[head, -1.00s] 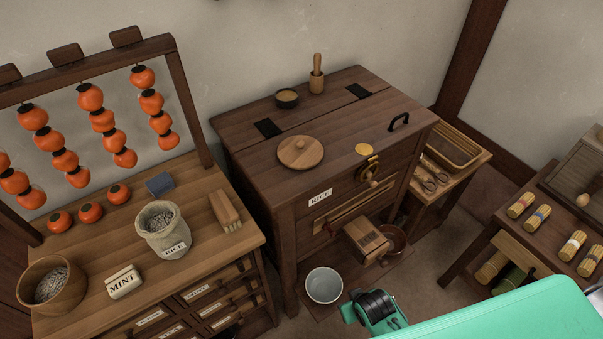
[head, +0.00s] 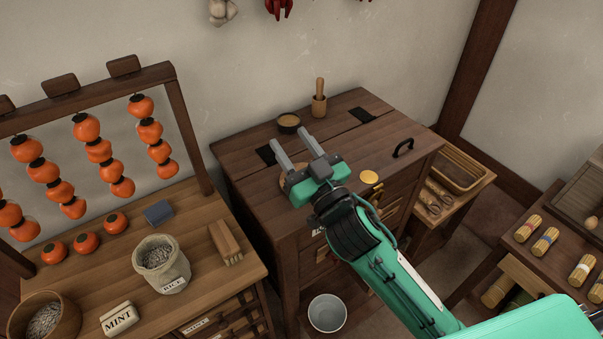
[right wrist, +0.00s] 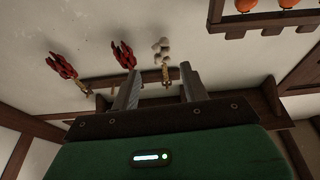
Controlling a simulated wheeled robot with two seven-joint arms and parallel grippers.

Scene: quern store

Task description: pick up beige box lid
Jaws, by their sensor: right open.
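A round tan wooden lid (head: 300,167) lies on top of the dark wooden cabinet (head: 240,162). It is largely hidden behind my right gripper; a part shows between the fingers. My right gripper (head: 289,141) is open and empty, over the lid in the head view, with its fingers pointing toward the wall. I cannot tell its height above the lid. In the right wrist view its two fingers (right wrist: 159,72) stand apart with nothing between them, and the lid is not visible there. My left gripper is not in view.
On the cabinet are a dark bowl (head: 289,122), a mortar with pestle (head: 319,104), a yellow disc (head: 370,177) and a black handle (head: 403,147). A low chest with a sack (head: 161,262) and a MINT box (head: 119,318) stands left. Red peppers (right wrist: 124,55) hang on the wall.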

